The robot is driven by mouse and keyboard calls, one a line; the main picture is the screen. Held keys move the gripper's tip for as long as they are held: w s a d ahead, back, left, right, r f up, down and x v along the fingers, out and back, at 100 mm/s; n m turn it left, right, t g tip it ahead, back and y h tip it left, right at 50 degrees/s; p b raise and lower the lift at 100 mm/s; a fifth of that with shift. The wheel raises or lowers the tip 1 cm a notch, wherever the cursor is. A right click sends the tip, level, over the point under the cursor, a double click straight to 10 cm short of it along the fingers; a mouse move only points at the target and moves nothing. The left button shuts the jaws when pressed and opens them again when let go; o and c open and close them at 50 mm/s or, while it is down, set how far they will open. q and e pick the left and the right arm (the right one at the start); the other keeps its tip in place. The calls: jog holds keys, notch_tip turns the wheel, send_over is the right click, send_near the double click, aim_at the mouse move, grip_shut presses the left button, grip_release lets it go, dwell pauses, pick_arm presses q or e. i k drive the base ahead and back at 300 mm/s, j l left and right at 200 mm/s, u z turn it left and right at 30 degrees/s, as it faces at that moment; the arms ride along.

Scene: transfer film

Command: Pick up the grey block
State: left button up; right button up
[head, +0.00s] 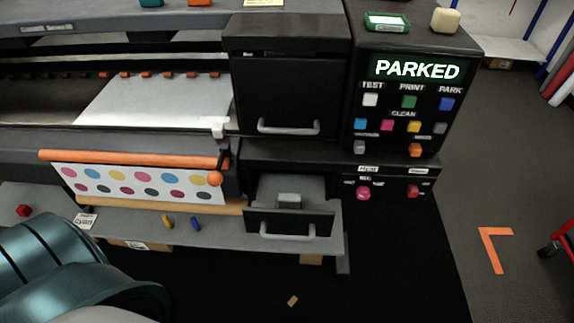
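A grey block (289,200) sits inside the open lower drawer (290,222) of the large dark printer, towards the middle of the drawer. The drawer is pulled out, with a grey handle on its front. The block's top and front show; its lower part is partly hidden by the drawer front. A teal link of my own body fills the lower left corner. Neither of my grippers is in view.
The closed upper drawer (288,85) is above. The control panel (412,95) reads PARKED. An orange roller (130,160) with a dotted print is left of the open drawer. A red block (24,210) lies on the grey shelf. The dark mat (400,270) in front is mostly clear.

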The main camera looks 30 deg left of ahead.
aim_at(286, 200)
jog(key=j+u, duration=0.1)
jog(key=u, duration=0.8)
jog(key=l+u, duration=0.15)
jog(key=l, duration=0.35)
jog(key=l+u, duration=0.2)
jog(key=l, duration=0.35)
jog(key=k+l+u, duration=0.15)
jog(key=l, duration=0.35)
jog(key=k+l+u, duration=0.15)
jog(key=l, duration=0.35)
